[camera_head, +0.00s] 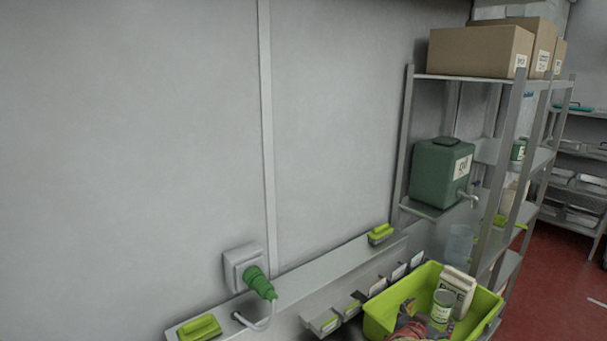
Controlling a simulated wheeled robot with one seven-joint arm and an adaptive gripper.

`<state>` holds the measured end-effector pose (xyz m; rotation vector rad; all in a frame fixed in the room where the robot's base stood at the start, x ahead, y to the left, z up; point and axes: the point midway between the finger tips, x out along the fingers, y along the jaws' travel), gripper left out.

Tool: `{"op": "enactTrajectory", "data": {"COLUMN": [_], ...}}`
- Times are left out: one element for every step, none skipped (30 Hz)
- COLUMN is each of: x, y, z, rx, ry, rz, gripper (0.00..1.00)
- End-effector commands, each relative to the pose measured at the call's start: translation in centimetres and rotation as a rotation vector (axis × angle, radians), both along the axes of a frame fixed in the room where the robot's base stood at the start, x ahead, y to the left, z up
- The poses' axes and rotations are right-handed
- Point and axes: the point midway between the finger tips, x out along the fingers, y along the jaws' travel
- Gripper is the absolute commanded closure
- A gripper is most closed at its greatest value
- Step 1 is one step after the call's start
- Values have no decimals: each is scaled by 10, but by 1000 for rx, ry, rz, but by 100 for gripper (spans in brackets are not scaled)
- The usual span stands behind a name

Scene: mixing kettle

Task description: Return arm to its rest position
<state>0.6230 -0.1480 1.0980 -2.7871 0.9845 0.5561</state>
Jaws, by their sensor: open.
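Neither my arm nor my gripper shows in the head view, so where they stand cannot be seen. The view takes in a grey wall (140,130), a narrow ledge (320,269) along it and a metal shelf rack (404,140) on the right.
A lime-green crate (377,315) holding a carton, a can and other items stands at the lower right. A green plug (259,283) sits in a wall socket. A green canister (437,176) and cardboard boxes (474,52) are on the rack. Red floor (555,275) shows at right.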

Motion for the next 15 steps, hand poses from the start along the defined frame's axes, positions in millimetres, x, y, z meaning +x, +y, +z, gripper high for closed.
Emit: {"op": "enactTrajectory", "data": {"x": [3, 4, 6, 6, 7, 8, 9, 9, 10, 10, 10, 9, 8, 7, 4], "y": [6, 9, 14, 17, 21, 26, 31, 35, 41, 47, 52, 60, 66, 73, 82], "z": [7, 9, 12, 14, 16, 19, 22, 24, 29, 32, 35, 39, 42, 46, 51], "rx": [10, 18, 27, 36, 44, 53, 62, 70, 82, 92, 102, 114, 125, 136, 150], "ry": [-12, -15, -19, -21, -24, -27, -29, -32, -34, -35, -37, -37, -36, -35, -31], "rz": [24, 38, 56, 71, 84, 106, 122, 137, 163, 182, 203, 233, 257, 282, 315], "gripper": [28, 28, 28, 28, 28, 28, 28, 28, 28, 28, 28, 28, 28, 28, 28]}}
